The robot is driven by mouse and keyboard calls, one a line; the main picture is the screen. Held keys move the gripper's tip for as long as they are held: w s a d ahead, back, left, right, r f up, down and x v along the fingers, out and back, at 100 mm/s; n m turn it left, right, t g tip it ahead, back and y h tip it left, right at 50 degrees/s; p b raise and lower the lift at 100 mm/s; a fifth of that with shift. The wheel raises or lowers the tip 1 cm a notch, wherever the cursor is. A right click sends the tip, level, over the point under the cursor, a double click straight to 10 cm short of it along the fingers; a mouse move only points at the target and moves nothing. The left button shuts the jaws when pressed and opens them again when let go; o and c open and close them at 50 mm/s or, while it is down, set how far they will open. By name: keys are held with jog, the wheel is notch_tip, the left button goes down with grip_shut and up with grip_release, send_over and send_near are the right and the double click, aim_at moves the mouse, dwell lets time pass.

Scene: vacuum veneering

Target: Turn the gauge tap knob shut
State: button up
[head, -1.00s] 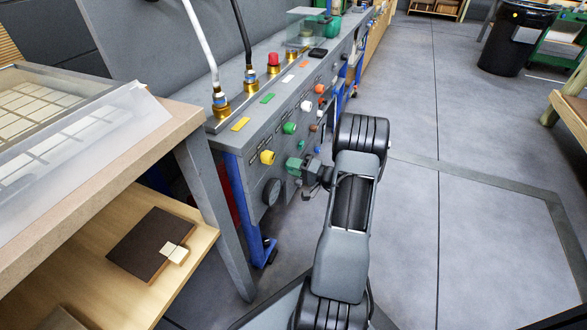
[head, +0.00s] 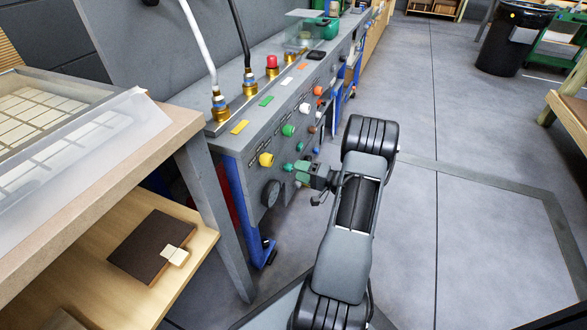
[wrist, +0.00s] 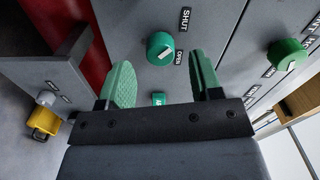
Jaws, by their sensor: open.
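The gauge tap knob, a round teal knob (wrist: 160,48) with a white pointer mark, is on the grey panel in the wrist view. A SHUT label (wrist: 185,20) is to its upper right and an OPEN label (wrist: 178,58) is at its lower right. The mark lies slanted; I cannot tell exactly which label it points to. My gripper (wrist: 160,62) is open, its green fingers on either side of the knob in the picture, apart from it and holding nothing. In the head view my gripper (head: 303,170) is just off the panel front, right of the small teal knob (head: 288,167).
A dark round gauge (head: 271,194) is low on the panel. A yellow knob (head: 266,160) and a green knob (head: 288,130) are above. Another green knob (wrist: 287,53) is at the wrist view's right. Open floor (head: 405,240) lies right of my arm.

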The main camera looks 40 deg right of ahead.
jog(key=p+v, duration=0.2)
jog(key=v, duration=0.8)
jog(key=shift+s+d, duration=0.15)
jog(key=w+a+r+n+g+y+p, duration=0.1)
jog(key=a+r+n+g+p, duration=0.2)
jog(key=a+r+g+p, duration=0.8)
jog(key=w+a+r+n+g+p, duration=0.1)
jog(key=a+r+n+g+p, duration=0.15)
jog(key=a+r+p, duration=0.9)
jog(key=s+a+r+n+h+p, duration=0.1)
jog(key=s+a+r+h+p, duration=0.1)
jog(key=r, duration=0.8)
jog(key=s+a+r+n+t+h+p, duration=0.1)
jog(key=s+a+r+n+h+p, duration=0.1)
jog(key=r+p, duration=0.4)
jog(key=s+a+r+n+h+p, duration=0.1)
jog(key=s+a+r+h+p, duration=0.2)
jog(key=r, duration=1.1)
jog(key=shift+s+a+h+p, duration=0.45)
jog(key=shift+h+p, duration=0.6)
jog(key=shift+h, duration=0.45)
jog(key=shift+t, duration=0.25)
